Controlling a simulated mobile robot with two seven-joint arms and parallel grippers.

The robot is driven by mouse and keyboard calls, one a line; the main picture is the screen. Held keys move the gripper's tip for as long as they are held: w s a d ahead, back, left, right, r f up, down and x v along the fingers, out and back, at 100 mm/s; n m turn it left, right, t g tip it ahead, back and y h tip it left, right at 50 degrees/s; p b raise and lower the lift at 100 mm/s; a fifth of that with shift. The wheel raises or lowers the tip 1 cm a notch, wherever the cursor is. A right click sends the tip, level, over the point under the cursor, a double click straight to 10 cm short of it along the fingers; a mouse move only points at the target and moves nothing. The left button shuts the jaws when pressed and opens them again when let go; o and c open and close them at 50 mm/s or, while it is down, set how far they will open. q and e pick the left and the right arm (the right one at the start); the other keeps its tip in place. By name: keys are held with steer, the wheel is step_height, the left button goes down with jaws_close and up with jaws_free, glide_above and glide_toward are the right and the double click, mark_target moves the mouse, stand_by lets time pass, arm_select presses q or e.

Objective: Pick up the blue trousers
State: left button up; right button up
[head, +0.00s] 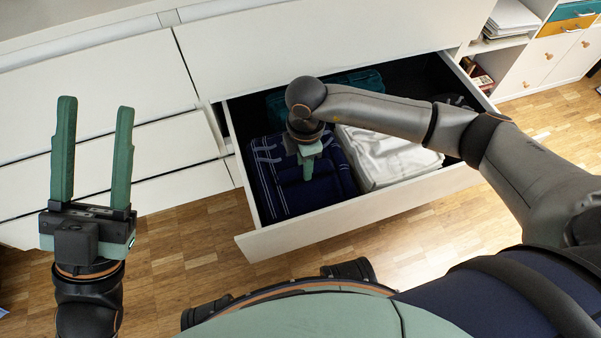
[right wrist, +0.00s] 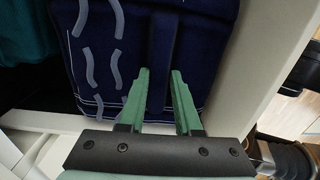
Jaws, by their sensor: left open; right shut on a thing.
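The dark blue trousers (head: 277,190) lie folded in the front left of the open drawer, with pale wavy stripes and light stitching; they fill much of the right wrist view (right wrist: 110,60). My right gripper (head: 307,170) reaches down into the drawer onto them. In the right wrist view its green fingers (right wrist: 160,80) are shut on a raised fold of the trousers, standing a little apart with cloth between them. My left gripper (head: 95,110) is open and empty, out to the left of the drawer with its fingers pointing up.
The open drawer (head: 370,208) has a white front. White folded cloth (head: 390,155) lies to the right of the trousers and teal cloth (head: 365,79) behind. White closed drawers (head: 160,155) stand to the left. A shelf with papers (head: 512,18) is at the back right. Wooden floor (head: 190,235) is clear in front.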

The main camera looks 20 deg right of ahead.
jaws_close()
steer(key=shift+r, duration=0.1)
stand_by(0.8)
